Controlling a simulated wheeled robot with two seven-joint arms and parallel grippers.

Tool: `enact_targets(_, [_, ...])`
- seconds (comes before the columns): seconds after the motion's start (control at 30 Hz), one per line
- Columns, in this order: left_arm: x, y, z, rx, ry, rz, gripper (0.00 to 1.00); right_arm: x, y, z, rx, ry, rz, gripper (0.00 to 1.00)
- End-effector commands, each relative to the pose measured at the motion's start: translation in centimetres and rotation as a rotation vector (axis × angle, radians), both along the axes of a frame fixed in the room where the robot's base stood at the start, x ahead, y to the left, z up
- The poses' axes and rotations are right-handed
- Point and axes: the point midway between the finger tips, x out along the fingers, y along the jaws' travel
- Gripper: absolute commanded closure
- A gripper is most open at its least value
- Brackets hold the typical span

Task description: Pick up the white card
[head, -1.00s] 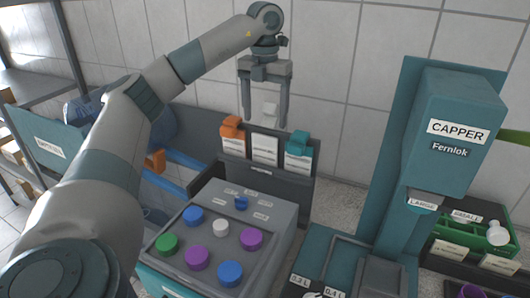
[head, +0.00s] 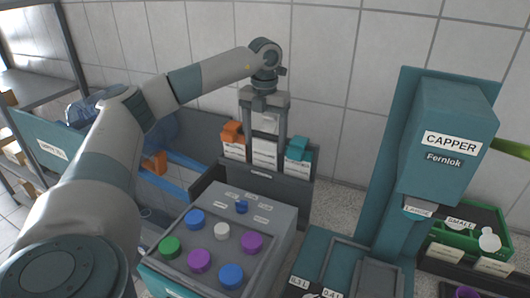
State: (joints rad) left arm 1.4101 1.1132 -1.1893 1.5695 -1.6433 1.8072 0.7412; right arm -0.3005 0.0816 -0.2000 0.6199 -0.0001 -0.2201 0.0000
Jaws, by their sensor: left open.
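The white card (head: 265,152) stands in the middle slot of a dark card rack (head: 262,174), between a card with an orange clip (head: 232,133) and one with a teal clip (head: 298,149). Its own white clip (head: 266,123) shows between the fingers of my left gripper (head: 267,140). The left gripper points down and is open, with one finger to each side of the white clip. I cannot tell whether the fingers touch it. My right gripper is not in view.
A grey box with coloured buttons (head: 222,231) stands in front of the rack. A teal capper machine (head: 443,140) rises at the right, with a green tray (head: 470,251) beside it. The tiled wall (head: 330,80) is behind. A blue-edged bin lies left of the rack.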

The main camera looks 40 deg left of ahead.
Motion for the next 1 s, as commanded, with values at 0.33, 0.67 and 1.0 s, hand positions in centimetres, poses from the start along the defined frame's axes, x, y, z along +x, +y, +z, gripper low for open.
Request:
enact_targets(0.33, [-0.1, 0.1, -2.9, 0.001, 0.0, 0.001, 0.28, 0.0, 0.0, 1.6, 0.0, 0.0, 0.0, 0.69])
enact_targets(0.67, [0.0, 0.1, -2.9, 0.001, -0.001, 0.001, 0.28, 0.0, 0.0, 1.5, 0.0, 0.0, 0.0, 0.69])
enact_targets(1.0, [0.0, 0.1, -2.9, 0.0, -0.001, 0.001, 0.59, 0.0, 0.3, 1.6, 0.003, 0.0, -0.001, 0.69])
